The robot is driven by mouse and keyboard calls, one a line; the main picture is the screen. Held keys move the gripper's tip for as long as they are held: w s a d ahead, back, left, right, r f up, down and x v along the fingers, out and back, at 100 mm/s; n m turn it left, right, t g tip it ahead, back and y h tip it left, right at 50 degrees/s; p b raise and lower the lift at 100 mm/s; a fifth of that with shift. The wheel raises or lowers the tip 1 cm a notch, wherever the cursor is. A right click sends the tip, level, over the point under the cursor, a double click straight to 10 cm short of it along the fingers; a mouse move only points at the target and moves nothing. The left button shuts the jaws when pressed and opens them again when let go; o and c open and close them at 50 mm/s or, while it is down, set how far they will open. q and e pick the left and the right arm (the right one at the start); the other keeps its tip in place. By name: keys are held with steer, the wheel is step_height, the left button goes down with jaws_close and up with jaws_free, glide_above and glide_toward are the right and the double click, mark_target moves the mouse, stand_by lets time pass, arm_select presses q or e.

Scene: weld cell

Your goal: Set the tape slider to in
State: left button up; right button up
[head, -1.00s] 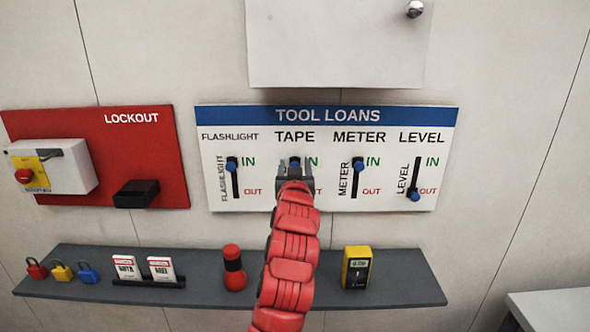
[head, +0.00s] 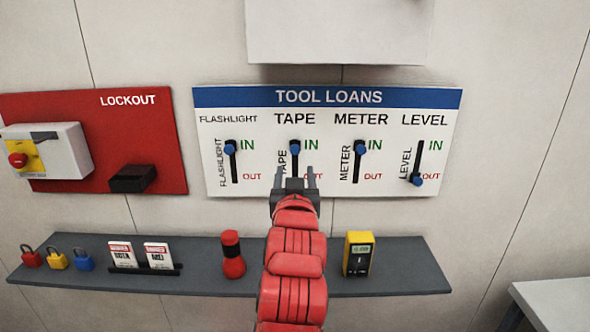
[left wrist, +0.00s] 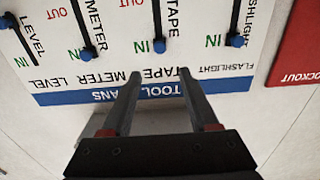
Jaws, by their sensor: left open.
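The tool loans board (head: 330,187) hangs on the wall. Its tape slider knob (head: 295,147) is blue and sits at the top of its slot, level with the green IN. In the left wrist view, where the board appears upside down, the tape knob (left wrist: 159,46) is also beside IN. My left gripper (head: 295,178) is open and empty, below the tape knob in the head view and apart from it. In the left wrist view the open fingers (left wrist: 160,73) show a clear gap between them. My right gripper is out of view.
The flashlight knob (head: 230,147) and meter knob (head: 360,147) are at IN; the level knob (head: 416,180) is at OUT. A grey shelf (head: 410,275) below holds padlocks, tags, a red flashlight (head: 232,255) and a yellow meter (head: 358,254). A red lockout board (head: 90,115) is at left.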

arm_select(q)
steer(key=s+b, duration=0.1)
steer(key=s, duration=0.4)
